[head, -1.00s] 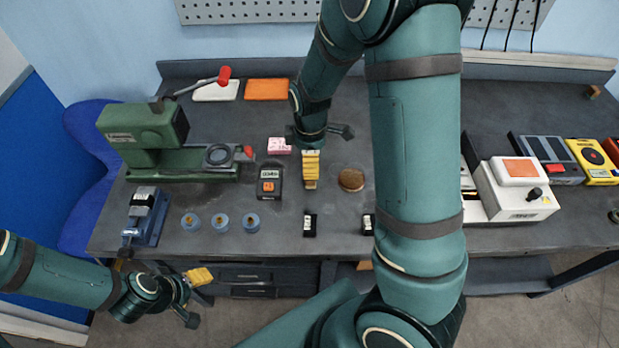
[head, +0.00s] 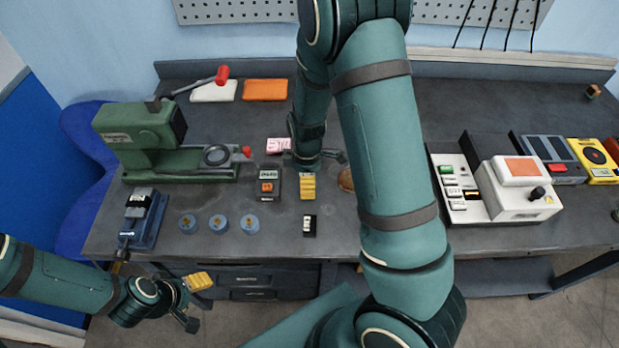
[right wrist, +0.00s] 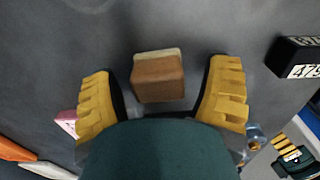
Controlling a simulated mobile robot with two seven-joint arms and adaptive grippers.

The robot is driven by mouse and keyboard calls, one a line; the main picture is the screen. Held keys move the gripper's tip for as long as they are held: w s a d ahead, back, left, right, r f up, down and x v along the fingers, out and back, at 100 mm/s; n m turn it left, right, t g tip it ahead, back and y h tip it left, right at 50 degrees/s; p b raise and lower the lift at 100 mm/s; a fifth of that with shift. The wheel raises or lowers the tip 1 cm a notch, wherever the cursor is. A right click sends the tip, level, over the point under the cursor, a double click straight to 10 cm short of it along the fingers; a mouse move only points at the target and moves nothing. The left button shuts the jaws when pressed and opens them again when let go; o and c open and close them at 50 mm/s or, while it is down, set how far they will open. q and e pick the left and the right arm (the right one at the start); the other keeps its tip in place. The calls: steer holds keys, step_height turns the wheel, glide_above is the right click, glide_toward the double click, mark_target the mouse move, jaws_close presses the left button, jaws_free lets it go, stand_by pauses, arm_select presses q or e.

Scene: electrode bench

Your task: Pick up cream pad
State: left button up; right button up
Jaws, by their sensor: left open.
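The cream pad (head: 214,91) lies flat at the back left of the bench, beside an orange pad (head: 265,90). In the right wrist view a pale pad (right wrist: 48,171), likely the same one, is cut off at the lower left, by the orange one (right wrist: 14,149). My right gripper (head: 307,186) is over the middle of the bench, nearer the front than the pad. Its fingers are open, with a brown block with a pale edge (right wrist: 158,78) seen between them, touching neither. My left gripper (head: 195,301) is open and empty, low in front of the bench.
A green machine (head: 160,145) with a red-knobbed lever reaching toward the cream pad stands at left. A white device (head: 518,190) stands at right. My right arm hides part of the bench.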

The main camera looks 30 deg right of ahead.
steer(key=c, duration=0.9)
steer(key=shift+c, duration=0.2)
step_height(320, 180, up, 10)
steer(key=shift+r+p, duration=0.1)
steer(key=shift+p, duration=0.9)
steer(key=o, duration=0.5)
steer(key=c, duration=0.5)
